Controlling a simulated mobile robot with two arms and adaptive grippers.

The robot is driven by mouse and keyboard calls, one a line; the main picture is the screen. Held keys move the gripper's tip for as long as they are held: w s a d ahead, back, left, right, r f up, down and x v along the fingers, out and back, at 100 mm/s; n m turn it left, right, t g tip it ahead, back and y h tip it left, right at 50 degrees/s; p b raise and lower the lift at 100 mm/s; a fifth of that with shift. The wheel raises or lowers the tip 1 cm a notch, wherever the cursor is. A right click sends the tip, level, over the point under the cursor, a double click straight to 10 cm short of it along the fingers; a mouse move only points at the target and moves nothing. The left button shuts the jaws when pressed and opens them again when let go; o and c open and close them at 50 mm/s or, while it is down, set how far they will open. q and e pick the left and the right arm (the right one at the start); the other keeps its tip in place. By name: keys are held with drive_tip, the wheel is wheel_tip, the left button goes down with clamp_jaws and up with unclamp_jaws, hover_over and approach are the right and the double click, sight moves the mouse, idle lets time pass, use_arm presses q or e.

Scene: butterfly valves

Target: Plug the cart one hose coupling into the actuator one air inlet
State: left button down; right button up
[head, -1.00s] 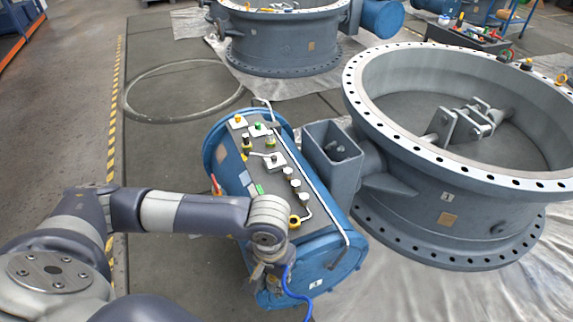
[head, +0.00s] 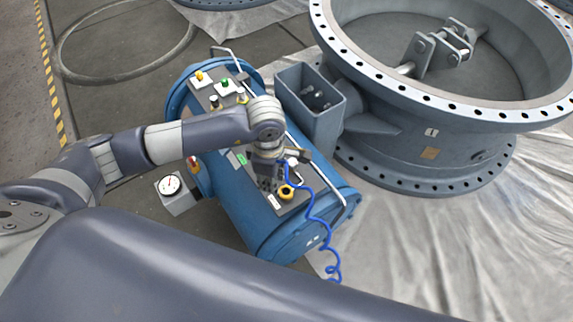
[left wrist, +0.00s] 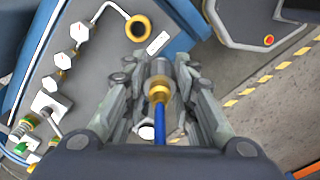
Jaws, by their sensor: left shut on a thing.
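The blue actuator (head: 225,205) lies beside the large grey valve, with a dark panel of fittings on top. A yellow-ringed port (head: 286,191), seemingly the air inlet, sits near the panel's near end. It also shows at the top of the left wrist view (left wrist: 138,28), open and empty. My left gripper (head: 270,182) hangs just above the panel, close beside the port. In the left wrist view its fingers (left wrist: 158,85) are shut around the grey and brass hose coupling (left wrist: 158,92), apart from the port. A coiled blue hose (head: 322,222) trails from it. My right gripper is out of view.
Pipes and square fittings (left wrist: 62,60) stand on the panel near the port. A handrail (head: 318,180) runs along the panel's valve side. A grey open box (head: 312,105) stands between actuator and valve (head: 430,120). A gauge (head: 170,185) stands left of the actuator.

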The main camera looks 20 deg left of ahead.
use_arm(q)
drive_tip(key=shift+w+d+f+n+b, duration=0.4)
drive_tip(key=shift+w+f+n+b, duration=0.6)
drive_tip(key=shift+n, duration=1.15)
drive_tip(key=shift+w+d+f+n+b, duration=0.45)
drive_tip(key=shift+f+n, duration=1.05)
drive_tip(key=shift+n, duration=0.6)
drive_tip(key=shift+w+d+f+n+b, duration=0.35)
drive_tip(key=shift+w+f+n+b, duration=0.65)
drive_tip(key=shift+n, duration=1.15)
drive_tip(key=shift+s+f+p, duration=0.25)
drive_tip(key=shift+p, duration=0.05)
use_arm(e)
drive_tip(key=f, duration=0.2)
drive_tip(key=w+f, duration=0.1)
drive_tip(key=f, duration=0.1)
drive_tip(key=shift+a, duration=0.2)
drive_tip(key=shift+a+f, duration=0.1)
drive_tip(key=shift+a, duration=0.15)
use_arm(q)
drive_tip(key=shift+f, duration=0.15)
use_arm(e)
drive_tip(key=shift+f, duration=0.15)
use_arm(q)
drive_tip(key=shift+b, duration=0.35)
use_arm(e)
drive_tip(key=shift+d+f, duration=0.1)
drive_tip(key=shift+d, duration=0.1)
